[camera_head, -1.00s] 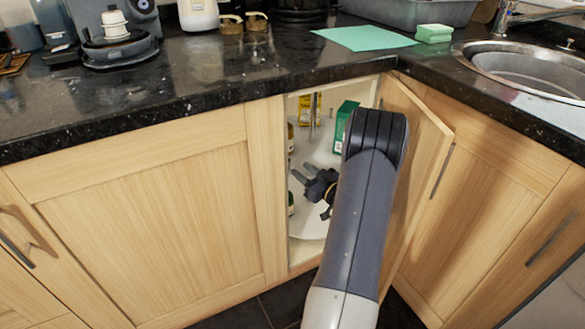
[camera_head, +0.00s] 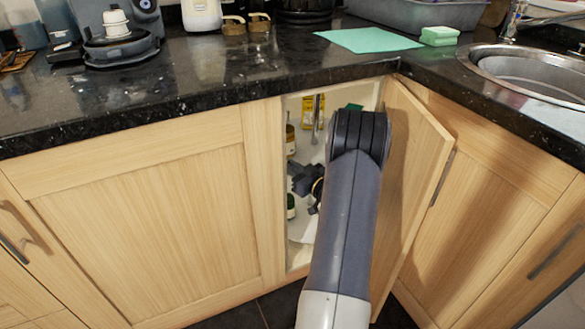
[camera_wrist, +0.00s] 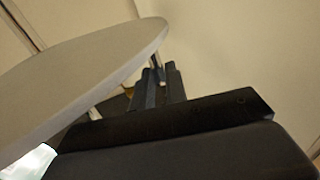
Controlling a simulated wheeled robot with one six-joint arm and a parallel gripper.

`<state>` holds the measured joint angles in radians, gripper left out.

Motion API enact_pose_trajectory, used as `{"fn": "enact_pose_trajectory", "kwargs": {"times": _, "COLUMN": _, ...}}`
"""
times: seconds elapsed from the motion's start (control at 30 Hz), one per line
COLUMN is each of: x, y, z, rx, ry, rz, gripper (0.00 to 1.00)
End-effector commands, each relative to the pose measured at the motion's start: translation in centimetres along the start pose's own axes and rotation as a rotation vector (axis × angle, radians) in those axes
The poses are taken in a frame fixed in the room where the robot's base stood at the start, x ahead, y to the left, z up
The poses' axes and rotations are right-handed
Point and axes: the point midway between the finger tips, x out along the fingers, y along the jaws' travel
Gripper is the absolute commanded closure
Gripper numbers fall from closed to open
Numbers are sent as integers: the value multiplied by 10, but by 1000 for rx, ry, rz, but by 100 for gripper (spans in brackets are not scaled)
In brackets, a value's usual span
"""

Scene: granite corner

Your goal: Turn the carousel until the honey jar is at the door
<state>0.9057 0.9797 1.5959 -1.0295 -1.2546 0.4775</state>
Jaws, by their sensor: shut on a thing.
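The carousel (camera_head: 308,226) is a pale round shelf inside the open corner cabinet, mostly hidden by my arm. In the wrist view its grey disc (camera_wrist: 85,80) crosses the left side. My gripper (camera_wrist: 160,85) is beside the disc's edge, its fingers close together on a small pale part that seems to belong to the carousel. In the head view my gripper (camera_head: 299,180) is inside the opening. An amber jar with a dark lid (camera_head: 290,141) stands at the opening's left edge; I cannot tell if it is the honey. A second, greenish jar (camera_head: 290,206) is lower down.
A yellow box (camera_head: 313,112) and the top of a green box (camera_head: 353,106) show farther in, near a metal post (camera_head: 317,120). The open door (camera_head: 420,165) stands close to the right of my arm. The granite counter (camera_head: 230,72) overhangs the opening.

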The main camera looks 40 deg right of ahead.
Motion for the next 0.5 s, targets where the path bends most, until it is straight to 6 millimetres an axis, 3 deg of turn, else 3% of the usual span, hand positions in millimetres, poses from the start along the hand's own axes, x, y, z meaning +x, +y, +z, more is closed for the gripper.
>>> {"fn": "enact_pose_trajectory", "kwargs": {"times": 0.37, "x": 0, "y": 0, "z": 0, "rx": 0, "ry": 0, "rz": 0, "gripper": 100}}
{"fn": "enact_pose_trajectory", "kwargs": {"times": 0.5, "x": -13, "y": 8, "z": 0, "rx": 0, "ry": 0, "rz": 5, "gripper": 100}}
